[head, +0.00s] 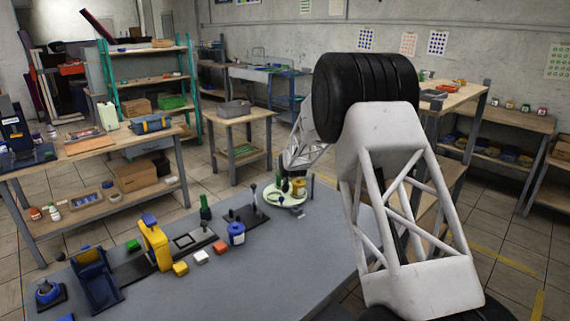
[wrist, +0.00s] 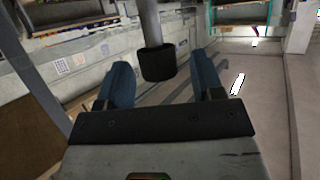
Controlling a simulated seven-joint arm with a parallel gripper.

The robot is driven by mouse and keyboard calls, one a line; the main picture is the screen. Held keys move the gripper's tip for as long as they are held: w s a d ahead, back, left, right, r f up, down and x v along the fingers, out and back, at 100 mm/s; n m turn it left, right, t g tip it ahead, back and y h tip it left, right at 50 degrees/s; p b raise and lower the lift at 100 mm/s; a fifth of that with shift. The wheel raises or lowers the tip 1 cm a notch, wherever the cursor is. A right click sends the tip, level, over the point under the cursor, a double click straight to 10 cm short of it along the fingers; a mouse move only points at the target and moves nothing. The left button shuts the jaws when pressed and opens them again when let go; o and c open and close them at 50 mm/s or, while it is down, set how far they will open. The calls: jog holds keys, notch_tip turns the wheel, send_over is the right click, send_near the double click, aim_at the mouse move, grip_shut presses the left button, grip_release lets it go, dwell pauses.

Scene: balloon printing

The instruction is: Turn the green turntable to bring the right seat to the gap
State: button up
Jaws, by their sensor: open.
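The green turntable (head: 285,199) is a pale green round plate at the far end of the grey table. A yellow item (head: 298,188) sits on it. Dark parts stand over its left side, and the individual seats are too small to tell apart. My gripper (wrist: 163,78) is open in the wrist view, with its two blue fingers spread. A grey post with a black end (wrist: 157,62) shows between or beyond the fingers; I cannot tell whether they touch it. In the head view my forearm ends above the turntable and the fingertips are not clear.
On the grey table (head: 200,275), a yellow frame (head: 156,245), a blue jar (head: 236,233), a blue stand (head: 95,280) and small coloured blocks stand left of the turntable. A ball-topped lever (head: 254,198) is close to its left. A thin post (head: 312,186) stands at its right.

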jog(key=shift+w+a+f, duration=0.1)
jog(key=shift+w+f, duration=0.15)
jog(key=shift+w, duration=0.3)
grip_shut()
jog(key=shift+w+r+n+g+y, duration=0.1)
jog(key=shift+r+n+g+y, duration=0.1)
jog(key=shift+n+y, duration=0.45)
jog(key=shift+w+r+n+g+y, duration=0.1)
jog(key=shift+r+n+y, duration=0.05)
jog(key=shift+n+y, duration=0.5)
jog(key=shift+s+n+g+y, duration=0.1)
jog(key=shift+n+g+y, duration=0.6)
jog(key=shift+n+y, duration=0.5)
